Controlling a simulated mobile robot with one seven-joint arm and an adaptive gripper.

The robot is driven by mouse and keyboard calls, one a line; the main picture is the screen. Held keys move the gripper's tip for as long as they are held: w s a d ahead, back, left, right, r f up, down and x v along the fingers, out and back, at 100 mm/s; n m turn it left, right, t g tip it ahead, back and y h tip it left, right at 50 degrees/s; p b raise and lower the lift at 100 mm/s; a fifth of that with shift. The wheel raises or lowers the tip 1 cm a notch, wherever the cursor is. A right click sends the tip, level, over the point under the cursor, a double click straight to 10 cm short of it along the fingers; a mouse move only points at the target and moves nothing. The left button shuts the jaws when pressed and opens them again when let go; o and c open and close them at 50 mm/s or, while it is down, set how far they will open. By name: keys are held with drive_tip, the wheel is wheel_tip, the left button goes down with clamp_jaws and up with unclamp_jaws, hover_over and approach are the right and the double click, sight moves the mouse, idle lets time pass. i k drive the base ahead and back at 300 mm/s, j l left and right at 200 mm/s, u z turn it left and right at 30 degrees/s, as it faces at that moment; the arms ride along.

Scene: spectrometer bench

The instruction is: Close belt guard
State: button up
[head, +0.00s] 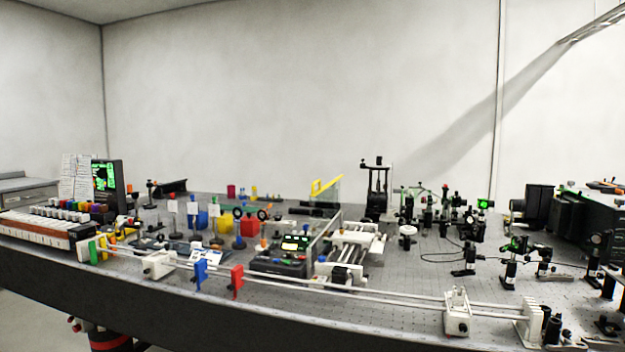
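A clear panel with a yellow top edge (325,185) stands raised near the back middle of the bench; it looks like the belt guard, standing open. Low black parts (308,211) lie at its foot. What lies behind the panel is hard to make out. A second clear upright panel (326,228) stands in front of it, beside a white and black stage (350,250); I cannot tell whether it belongs to the guard. My gripper is not in view.
The perforated bench top (400,290) is crowded. A long twin rail (375,293) with red (237,281) and blue (200,274) plates runs along the front. A black meter box (278,264) and a tall black stand (376,190) flank the guard area. Optics fill the right.

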sight(334, 199)
drive_tip(key=i+j+z, duration=0.15)
drive_tip(key=i+z, duration=0.15)
drive_tip(key=i, duration=0.2)
drive_tip(key=i+j+z, duration=0.35)
drive_tip(key=i, duration=0.15)
drive_tip(key=i+j+z, duration=0.3)
drive_tip(key=i, duration=0.15)
